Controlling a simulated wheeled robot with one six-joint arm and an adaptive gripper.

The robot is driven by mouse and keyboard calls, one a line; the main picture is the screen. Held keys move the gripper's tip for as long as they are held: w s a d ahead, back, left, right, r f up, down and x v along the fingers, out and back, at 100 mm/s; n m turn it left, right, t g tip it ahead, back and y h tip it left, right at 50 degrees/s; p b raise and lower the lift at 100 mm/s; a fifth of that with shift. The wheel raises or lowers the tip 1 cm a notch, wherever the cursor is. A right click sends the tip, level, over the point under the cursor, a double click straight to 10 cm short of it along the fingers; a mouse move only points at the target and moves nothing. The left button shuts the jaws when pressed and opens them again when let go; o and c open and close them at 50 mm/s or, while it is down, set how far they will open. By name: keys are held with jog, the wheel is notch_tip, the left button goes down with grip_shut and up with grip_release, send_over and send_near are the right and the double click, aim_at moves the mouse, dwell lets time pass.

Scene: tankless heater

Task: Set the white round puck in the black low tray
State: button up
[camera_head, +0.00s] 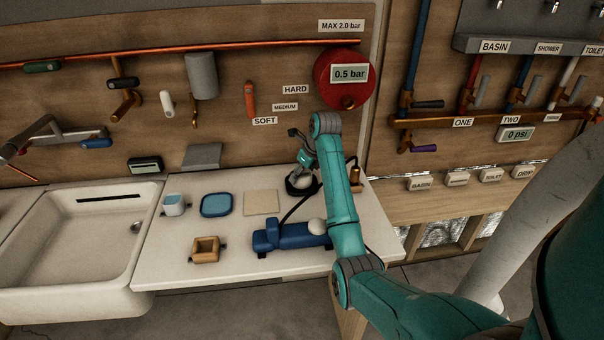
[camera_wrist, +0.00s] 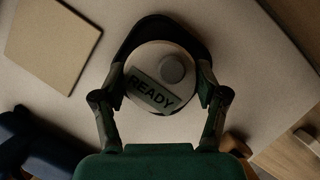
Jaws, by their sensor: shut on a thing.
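The white round puck (camera_wrist: 150,62) has a grey "READY" label and a small round knob on top. My gripper (camera_wrist: 161,82) is closed on it, one finger at each side. The black low tray (camera_wrist: 150,24) shows as a dark rounded rim around the far side of the puck. In the head view the puck (camera_head: 300,180) is at my gripper (camera_head: 304,170), with the black tray (camera_head: 299,195) around or just under it at the counter's back right. I cannot tell whether the puck rests on the tray floor. My fingers hide part of both.
A beige square plate (camera_head: 262,203), blue tray (camera_head: 215,205), light blue cup (camera_head: 174,205) and wooden box (camera_head: 205,250) stand on the counter to the left. A blue device (camera_head: 290,236) with a pale ball lies in front. A brass fitting (camera_head: 355,172) stands close on the right.

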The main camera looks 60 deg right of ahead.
aim_at(308, 176)
jog(key=shift+f, duration=0.45)
jog(key=o, duration=1.4)
jog(key=shift+v, duration=3.75)
